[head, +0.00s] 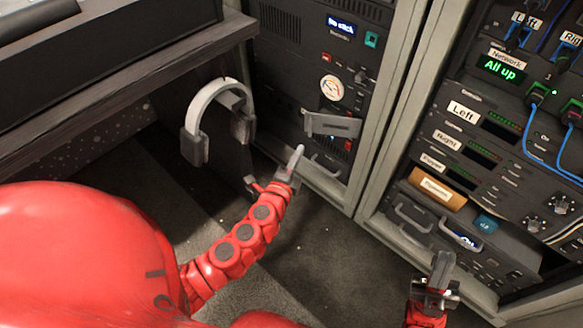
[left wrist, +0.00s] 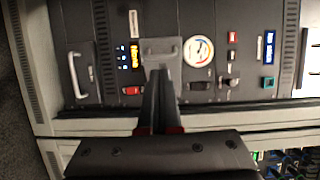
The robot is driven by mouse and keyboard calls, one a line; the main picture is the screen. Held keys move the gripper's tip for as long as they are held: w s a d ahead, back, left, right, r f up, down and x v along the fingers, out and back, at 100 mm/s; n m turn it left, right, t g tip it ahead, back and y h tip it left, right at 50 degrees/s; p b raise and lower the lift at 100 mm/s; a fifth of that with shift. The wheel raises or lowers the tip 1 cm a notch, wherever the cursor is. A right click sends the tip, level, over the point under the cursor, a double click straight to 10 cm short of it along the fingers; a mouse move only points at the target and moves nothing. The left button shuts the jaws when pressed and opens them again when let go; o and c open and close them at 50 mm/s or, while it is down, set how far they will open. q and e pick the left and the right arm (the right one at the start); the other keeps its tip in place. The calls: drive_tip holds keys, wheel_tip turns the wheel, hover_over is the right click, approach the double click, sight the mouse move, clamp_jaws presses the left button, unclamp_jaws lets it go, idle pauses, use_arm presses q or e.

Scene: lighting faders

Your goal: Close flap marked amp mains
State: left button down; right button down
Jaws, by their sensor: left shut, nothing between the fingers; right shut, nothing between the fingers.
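A grey flap (head: 333,124) with a bar-shaped handle juts out from the left rack, above a small display and a red switch. In the left wrist view the flap (left wrist: 161,45) lies just beyond my fingertips, beside an amber display. No amp mains marking is readable on it. My left gripper (head: 297,155) is shut and empty, pointing up just below and left of the flap. The left wrist view shows its fingers (left wrist: 160,78) together; whether they touch the flap is unclear. My right gripper (head: 441,267) is shut and empty, low before the right rack.
A headset (head: 217,112) hangs under the desk (head: 120,85) at left, close to my left arm. A drawer handle (head: 325,167) sits below the flap. The right rack has an orange-brown plate (head: 437,188), handles and blue cables (head: 533,125). Floor between is clear.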

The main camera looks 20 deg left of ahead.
use_arm(q)
drive_tip(key=b, duration=0.2)
approach(307, 123)
drive_tip(key=w, duration=0.1)
drive_tip(key=w+d, duration=0.2)
drive_tip(key=shift+w+f, duration=0.15)
drive_tip(key=shift+w, duration=0.1)
drive_tip(key=shift+a+p, duration=0.1)
drive_tip(key=shift+p, duration=0.2)
drive_tip(key=w+h, duration=0.1)
drive_tip(key=w+a+m, duration=0.1)
drive_tip(key=w+a+h+p, duration=0.1)
drive_tip(key=w, duration=0.1)
drive_tip(key=shift+a+m+h, duration=0.1)
drive_tip(key=shift+m+h, duration=0.2)
drive_tip(key=shift+w+a+m+g+h, duration=0.2)
drive_tip(key=shift+w+m+g+h, duration=0.25)
drive_tip(key=shift+w+m+h, duration=0.7)
drive_tip(key=shift+w+a+m+g+h, duration=0.2)
drive_tip(key=shift+w+m+g+h, duration=0.4)
drive_tip(key=shift+w+h, duration=0.85)
drive_tip(key=shift+a, duration=0.15)
